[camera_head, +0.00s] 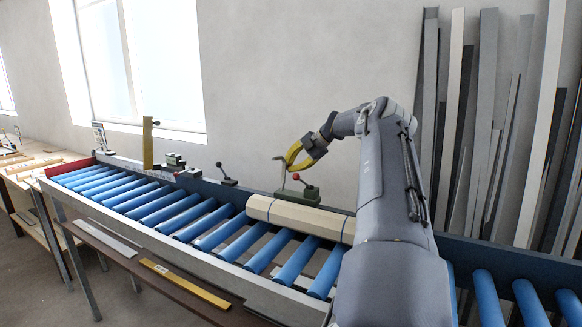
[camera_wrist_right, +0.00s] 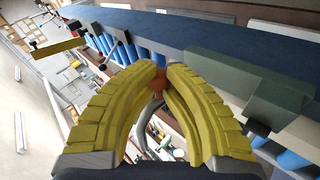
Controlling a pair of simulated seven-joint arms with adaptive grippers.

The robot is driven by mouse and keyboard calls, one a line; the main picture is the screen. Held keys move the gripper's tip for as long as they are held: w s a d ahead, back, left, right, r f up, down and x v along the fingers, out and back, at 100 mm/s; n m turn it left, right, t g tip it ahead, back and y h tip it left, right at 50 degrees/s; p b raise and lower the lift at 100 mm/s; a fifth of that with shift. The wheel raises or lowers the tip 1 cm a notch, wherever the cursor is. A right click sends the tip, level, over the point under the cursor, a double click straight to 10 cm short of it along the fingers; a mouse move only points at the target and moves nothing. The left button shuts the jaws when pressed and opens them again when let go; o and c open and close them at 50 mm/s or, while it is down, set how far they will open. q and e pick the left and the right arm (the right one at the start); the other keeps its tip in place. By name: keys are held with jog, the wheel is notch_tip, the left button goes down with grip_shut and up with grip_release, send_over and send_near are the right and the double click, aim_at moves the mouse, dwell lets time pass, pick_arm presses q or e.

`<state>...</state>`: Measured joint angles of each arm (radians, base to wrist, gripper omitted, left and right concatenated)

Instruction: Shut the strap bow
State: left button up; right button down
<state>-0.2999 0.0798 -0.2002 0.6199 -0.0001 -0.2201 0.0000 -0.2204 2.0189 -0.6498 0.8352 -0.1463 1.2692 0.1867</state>
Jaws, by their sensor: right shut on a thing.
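The strap bow (camera_head: 282,172) is a thin grey bent rod standing at a green block (camera_head: 309,194) on the conveyor's far rail. Its curved grey rod (camera_wrist_right: 151,112) also shows between the fingers in the right wrist view. My right gripper (camera_head: 289,164), with yellow fingers, is shut on the bow near its upper end. In the wrist view its fingertips (camera_wrist_right: 165,72) come together, with a small orange-red part just below them; the exact contact is partly hidden. My left gripper is not in view.
A pale bundle of profiles (camera_head: 290,216) lies on the blue rollers (camera_head: 160,212) in front of the block. A black-knobbed lever (camera_head: 225,178) and a yellow post (camera_head: 147,145) stand further left on the rail. Tall profiles (camera_head: 455,110) lean on the wall at right.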

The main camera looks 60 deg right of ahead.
jog(key=shift+a+r, duration=0.1)
jog(key=shift+r, duration=0.05)
jog(key=a+r+n+h, duration=0.1)
jog(key=a+n+h, duration=0.1)
jog(key=a+h, duration=0.3)
jog(key=shift+w+a+r+n, duration=0.25)
jog(key=shift+a+r+n, duration=0.05)
jog(key=shift+a+n, duration=0.1)
dwell(0.6)
jog(key=shift+h, duration=0.3)
jog(key=c, duration=1.6)
grip_release()
jog(key=shift+w, duration=0.15)
jog(key=o, duration=0.4)
jog(key=shift+f, duration=0.1)
